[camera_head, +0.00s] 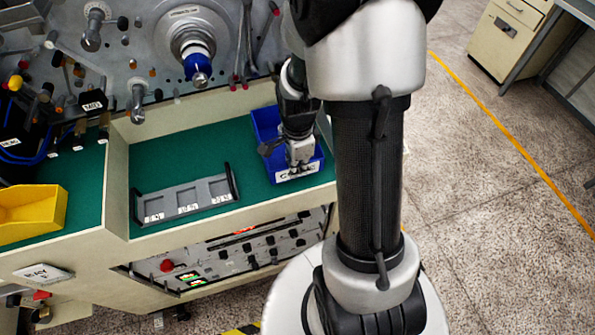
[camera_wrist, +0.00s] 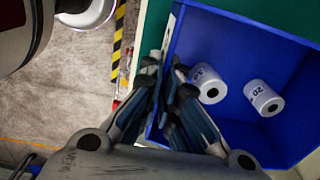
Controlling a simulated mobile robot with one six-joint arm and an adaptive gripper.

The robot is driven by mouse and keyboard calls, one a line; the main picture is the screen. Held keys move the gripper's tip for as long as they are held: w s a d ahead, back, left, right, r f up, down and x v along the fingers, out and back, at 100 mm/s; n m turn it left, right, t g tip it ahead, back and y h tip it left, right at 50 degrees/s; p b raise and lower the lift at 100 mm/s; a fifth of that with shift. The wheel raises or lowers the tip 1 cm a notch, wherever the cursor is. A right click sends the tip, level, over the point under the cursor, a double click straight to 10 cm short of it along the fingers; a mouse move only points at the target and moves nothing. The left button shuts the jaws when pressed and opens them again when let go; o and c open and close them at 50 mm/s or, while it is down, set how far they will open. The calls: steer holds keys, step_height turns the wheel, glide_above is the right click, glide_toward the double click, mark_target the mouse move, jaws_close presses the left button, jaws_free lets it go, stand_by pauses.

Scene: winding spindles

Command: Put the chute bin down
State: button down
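The chute bin (camera_head: 265,122) is an open blue bin with a white label on its front, at the right end of the green bench top. In the wrist view the chute bin (camera_wrist: 222,48) shows from above, with two white numbered cylinders (camera_wrist: 263,98) lying inside. My gripper (camera_head: 299,152) is over the bin's front side. In the wrist view my gripper (camera_wrist: 168,98) has its fingers on either side of the bin's wall, closed on it. The fingers hide part of that wall. I cannot tell whether the bin's bottom touches the bench.
A grey rack (camera_head: 185,201) with white labels stands on the green top left of the bin. A yellow bin (camera_head: 32,212) is at the far left. Machine spindles (camera_head: 197,68) project behind. Green surface (camera_head: 150,160) is free behind the rack.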

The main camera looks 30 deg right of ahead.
steer(key=shift+f, duration=1.05)
steer(key=shift+f+b, duration=0.2)
steer(key=shift+b, duration=0.1)
steer(key=c, duration=1.8)
jaws_free()
steer(key=shift+r, duration=0.1)
step_height(320, 180, up, 12)
steer(key=p, duration=0.4)
steer(key=s+a+r+n+t, duration=0.2)
steer(key=s+a+r+n, duration=0.4)
steer(key=r+n, duration=0.2)
steer(key=s+a+r+n+t, duration=0.2)
steer(key=s+a+r+n, duration=0.4)
steer(key=n, duration=0.7)
steer(key=v, duration=0.3)
steer(key=shift+w+a, duration=0.2)
steer(key=shift+a, duration=0.05)
